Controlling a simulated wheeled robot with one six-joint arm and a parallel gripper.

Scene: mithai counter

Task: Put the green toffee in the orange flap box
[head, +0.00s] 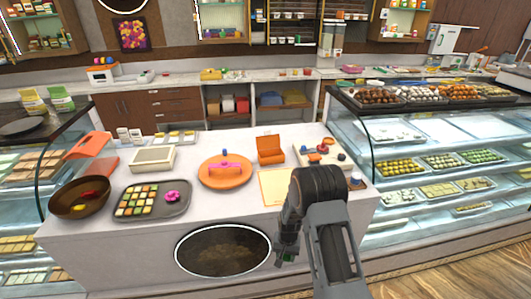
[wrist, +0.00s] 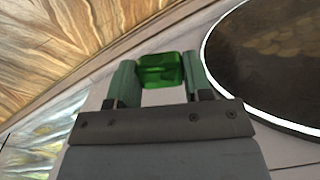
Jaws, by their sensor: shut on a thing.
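The green toffee (wrist: 161,70) is a glossy translucent green block in the wrist view, held between the two fingertips of my gripper (wrist: 158,78). My gripper is shut on it. In the head view my gripper (head: 286,256) hangs low in front of the counter's front face, below the counter top. A small orange box (head: 270,155) with its lid standing open is on the counter, behind the yellow sheet and well above my gripper. Another orange, flap-like item (head: 90,147) stands at the counter's left end. The inside of the orange box is hardly visible.
An orange round plate (head: 226,182) with a pink item, a grey sweets tray (head: 135,212), a brown bowl (head: 70,211) and a cream tray (head: 152,168) stand on the counter. A pale yellow sheet (head: 276,188) lies near its front edge. Glass display cases flank both sides.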

